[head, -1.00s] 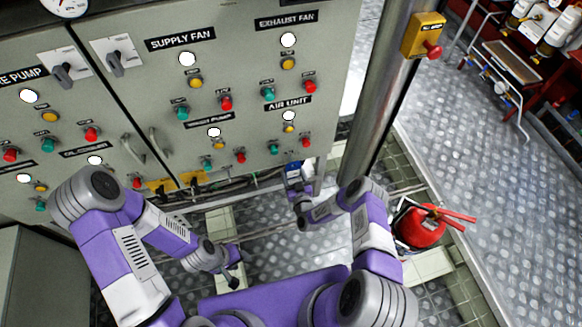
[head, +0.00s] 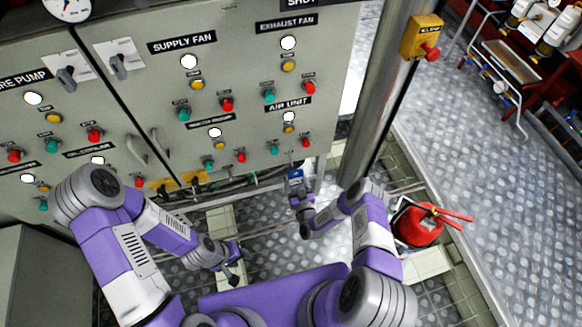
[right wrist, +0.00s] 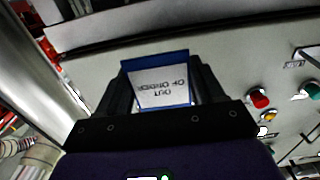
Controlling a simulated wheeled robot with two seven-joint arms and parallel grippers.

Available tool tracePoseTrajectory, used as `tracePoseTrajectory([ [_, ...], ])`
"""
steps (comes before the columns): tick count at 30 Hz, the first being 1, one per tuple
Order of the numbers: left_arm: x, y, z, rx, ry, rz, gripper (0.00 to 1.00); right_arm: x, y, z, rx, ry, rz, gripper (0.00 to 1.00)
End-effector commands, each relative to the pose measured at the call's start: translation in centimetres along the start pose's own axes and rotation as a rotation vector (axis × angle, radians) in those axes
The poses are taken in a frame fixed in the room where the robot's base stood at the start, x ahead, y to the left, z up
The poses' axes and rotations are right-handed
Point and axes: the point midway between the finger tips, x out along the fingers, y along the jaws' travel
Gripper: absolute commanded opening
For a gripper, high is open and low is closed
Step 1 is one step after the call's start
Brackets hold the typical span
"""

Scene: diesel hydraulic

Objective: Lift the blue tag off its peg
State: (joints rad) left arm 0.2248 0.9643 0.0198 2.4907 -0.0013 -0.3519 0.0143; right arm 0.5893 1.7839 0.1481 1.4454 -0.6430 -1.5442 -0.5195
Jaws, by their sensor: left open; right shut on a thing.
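The blue tag (right wrist: 160,82) has a blue border and a white face with upside-down lettering that appears to read "OUT OF ORDER". It sits between the two fingers of my right gripper (right wrist: 153,95), which is shut on it. In the head view the tag (head: 295,175) shows small at the tip of the right gripper (head: 296,184), in front of the lower right corner of the control panel. Its peg is not visible. My left gripper (head: 236,264) is open and empty, low over the floor at the left.
The grey control cabinet (head: 230,60) carries switches, lamps and coloured buttons. A steel post (head: 378,110) with a yellow stop box (head: 424,36) stands right of it. A red fire extinguisher (head: 418,226) stands on the floor beside my right arm. Cables run below the cabinet.

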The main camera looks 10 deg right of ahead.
Motion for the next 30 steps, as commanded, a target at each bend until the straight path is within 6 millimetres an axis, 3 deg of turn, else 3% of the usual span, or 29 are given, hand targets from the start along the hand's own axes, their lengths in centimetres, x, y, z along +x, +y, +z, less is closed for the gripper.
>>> tracePoseTrajectory([
  [8, -0.3, 0.1, 0.0, 0.0, 0.0, 0.0, 0.43, -0.2, 0.0, -0.2, 0.0, -0.001, -0.001, 0.39],
  [22, -3.5, 1.3, 0.1, 0.0, 0.0, 0.0, 0.43, -3.2, 0.0, -2.6, 0.0, -0.002, -0.001, 0.39],
  [30, -4.1, 1.5, 0.2, 0.0, 0.0, 0.0, 0.43, -4.0, 0.0, -3.0, 0.0, -0.001, 0.0, 0.39],
])
